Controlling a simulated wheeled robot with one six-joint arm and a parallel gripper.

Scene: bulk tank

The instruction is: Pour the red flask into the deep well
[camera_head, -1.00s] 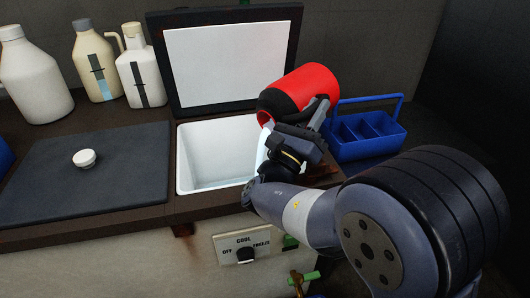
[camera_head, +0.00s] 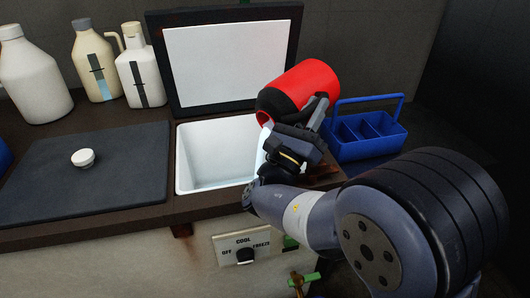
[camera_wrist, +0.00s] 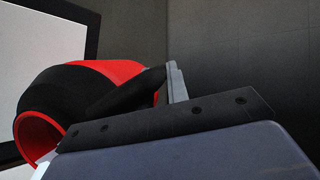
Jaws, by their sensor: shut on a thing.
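The red flask (camera_head: 308,84) has a black band and is held in the air at the right side of the deep well, tilted with its open mouth facing down and left. My gripper (camera_head: 318,112) is shut on it, near its black band. The flask also shows in the wrist view (camera_wrist: 75,92), its open rim at the lower left. The deep well (camera_head: 213,152) is a white-lined square basin in the counter, its inside looking empty where I see it. My arm hides its right front corner. No liquid stream is visible.
A raised lid (camera_head: 228,65) stands open behind the well. A closed dark lid (camera_head: 100,180) with a white knob lies to the left. Several jugs (camera_head: 35,78) stand at the back left. A blue caddy (camera_head: 362,135) sits right of the flask. A cool/freeze dial (camera_head: 245,256) is on the front.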

